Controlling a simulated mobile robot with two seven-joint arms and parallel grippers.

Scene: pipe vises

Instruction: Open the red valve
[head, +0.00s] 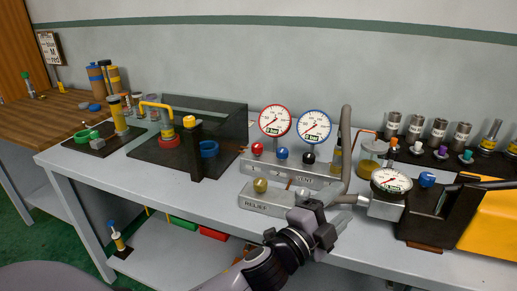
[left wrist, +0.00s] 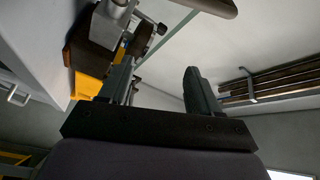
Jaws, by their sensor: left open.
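The red valve (head: 257,149) is a small red knob at the left end of a grey manifold block (head: 300,176), below the red-rimmed gauge (head: 274,121). A blue knob (head: 282,153) and a black knob (head: 309,158) sit to its right. My left gripper (head: 317,222) is in front of the manifold, below and to the right of the red valve, and does not touch it. In the left wrist view its two fingers (left wrist: 158,88) stand apart with nothing between them. The red valve cannot be made out in the left wrist view. My right gripper is not seen.
A thick grey upright bar (head: 346,145) rises beside the manifold. A yellow knob (head: 260,185) sits on the block marked RELIEF. A pump with a white gauge (head: 391,181) stands to the right. A black post (head: 193,150) stands to the left.

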